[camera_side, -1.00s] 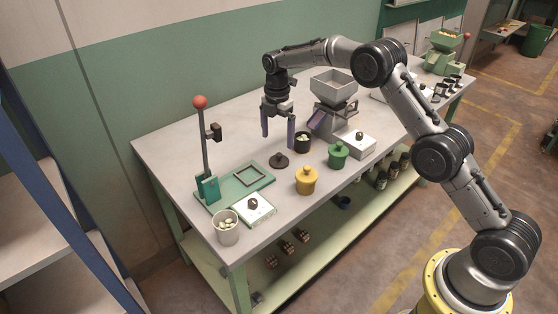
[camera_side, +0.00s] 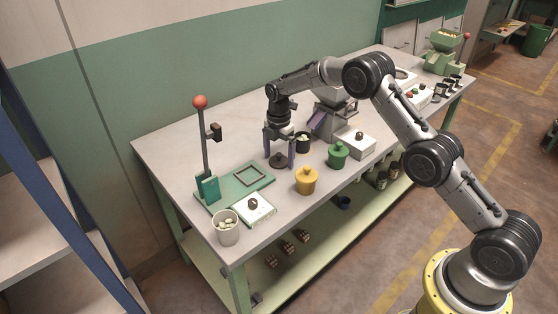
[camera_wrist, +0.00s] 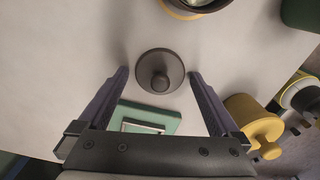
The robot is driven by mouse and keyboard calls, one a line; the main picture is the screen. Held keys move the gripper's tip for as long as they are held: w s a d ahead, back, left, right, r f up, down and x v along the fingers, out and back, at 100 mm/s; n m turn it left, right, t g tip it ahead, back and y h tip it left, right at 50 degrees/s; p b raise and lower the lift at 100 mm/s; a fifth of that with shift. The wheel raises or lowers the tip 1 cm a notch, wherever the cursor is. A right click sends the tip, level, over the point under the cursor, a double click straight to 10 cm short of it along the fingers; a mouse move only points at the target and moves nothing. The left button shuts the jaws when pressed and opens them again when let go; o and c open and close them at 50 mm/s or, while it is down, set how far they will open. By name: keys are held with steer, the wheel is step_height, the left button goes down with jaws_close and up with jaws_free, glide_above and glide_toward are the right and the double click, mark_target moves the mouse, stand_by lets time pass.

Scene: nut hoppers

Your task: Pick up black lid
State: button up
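The black lid (camera_side: 278,160) is a dark round disc with a knob on top, lying flat on the table. In the wrist view the lid (camera_wrist: 160,72) sits between and a little beyond the fingertips. My gripper (camera_side: 279,163) is open and empty, with its purple-padded fingers on either side of the lid, low over the table. In the wrist view my gripper (camera_wrist: 159,73) shows both fingers apart, with a gap between each finger and the lid. I cannot tell whether the fingertips touch the table.
A dark cup of nuts (camera_side: 303,143) stands just right of my gripper. A yellow lidded pot (camera_side: 306,181) and a green lidded pot (camera_side: 338,155) are nearby. A green base plate (camera_side: 232,190) with a red-topped lever (camera_side: 203,140) is to the left. A hopper (camera_side: 334,100) stands behind.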

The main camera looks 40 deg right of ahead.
steer(key=c, duration=1.1)
steer(key=shift+r, duration=0.1)
